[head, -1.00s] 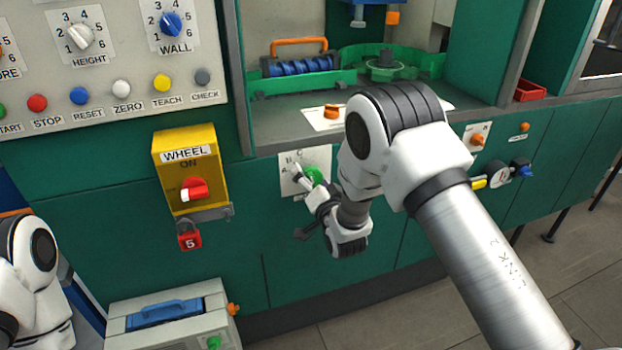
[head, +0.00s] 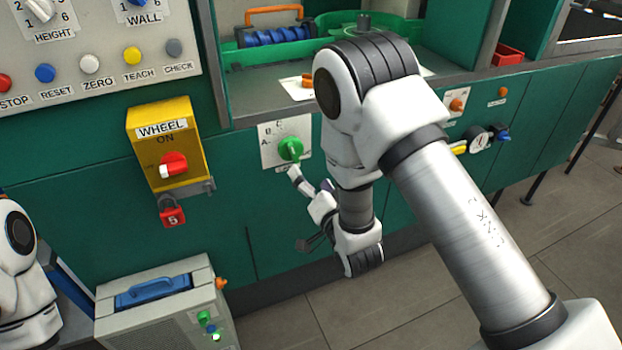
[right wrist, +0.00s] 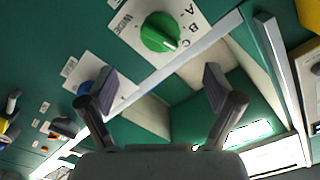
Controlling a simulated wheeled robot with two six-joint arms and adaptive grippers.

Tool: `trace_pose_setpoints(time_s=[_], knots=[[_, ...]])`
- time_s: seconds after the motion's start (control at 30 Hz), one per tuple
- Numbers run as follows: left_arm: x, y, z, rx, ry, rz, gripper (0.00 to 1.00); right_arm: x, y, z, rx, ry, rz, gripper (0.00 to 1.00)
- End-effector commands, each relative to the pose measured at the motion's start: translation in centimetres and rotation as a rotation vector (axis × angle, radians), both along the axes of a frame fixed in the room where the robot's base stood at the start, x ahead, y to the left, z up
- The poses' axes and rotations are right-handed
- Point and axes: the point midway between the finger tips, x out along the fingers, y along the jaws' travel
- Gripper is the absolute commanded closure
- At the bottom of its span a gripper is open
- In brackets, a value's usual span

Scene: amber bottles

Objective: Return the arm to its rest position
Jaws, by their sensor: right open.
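My right arm reaches in from the lower right of the head view. My right gripper (head: 311,180) is open and empty, just below and in front of a green knob (head: 291,149) on a white plate marked A, B, C. In the right wrist view the two fingers of the right gripper (right wrist: 160,78) are spread wide with nothing between them. The green knob (right wrist: 160,32) lies beyond the fingertips there, apart from them. Part of my left arm shows at the left edge of the head view; its gripper is out of view.
A yellow WHEEL box (head: 187,172) with a red switch and a red padlock (head: 172,215) is on the green cabinet front. A grey case (head: 150,315) with a blue handle stands below. Open floor (head: 560,240) lies at the right.

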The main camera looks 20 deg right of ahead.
Motion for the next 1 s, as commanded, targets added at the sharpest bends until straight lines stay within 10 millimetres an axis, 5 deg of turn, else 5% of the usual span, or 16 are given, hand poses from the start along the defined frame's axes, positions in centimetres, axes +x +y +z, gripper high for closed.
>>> trace_pose_setpoints(time_s=[0.3,0.47,0.57,0.73,0.9,1.0], knots=[[0.0,0.0,0.1,0.000,0.000,0.000,0.33,0.0,0.0,-0.2,0.000,0.006,0.000,0.10],[0.0,0.0,1.1,0.000,0.000,0.000,0.33,-2.4,-1.5,-5.1,0.017,0.132,-0.034,0.10],[0.0,0.0,1.8,0.000,0.000,0.000,0.33,-6.7,-3.0,-11.4,-0.003,0.366,-0.062,0.10],[0.0,0.0,2.5,0.000,0.000,0.000,0.33,-18.3,-4.5,-21.6,-0.195,0.912,0.011,0.10],[0.0,0.0,2.5,0.000,0.000,0.000,0.33,-30.0,-4.2,-25.2,-0.417,1.367,0.298,0.10],[0.0,0.0,2.4,0.000,0.000,0.000,0.33,-33.2,-3.9,-25.4,-0.512,1.486,0.464,0.10]])
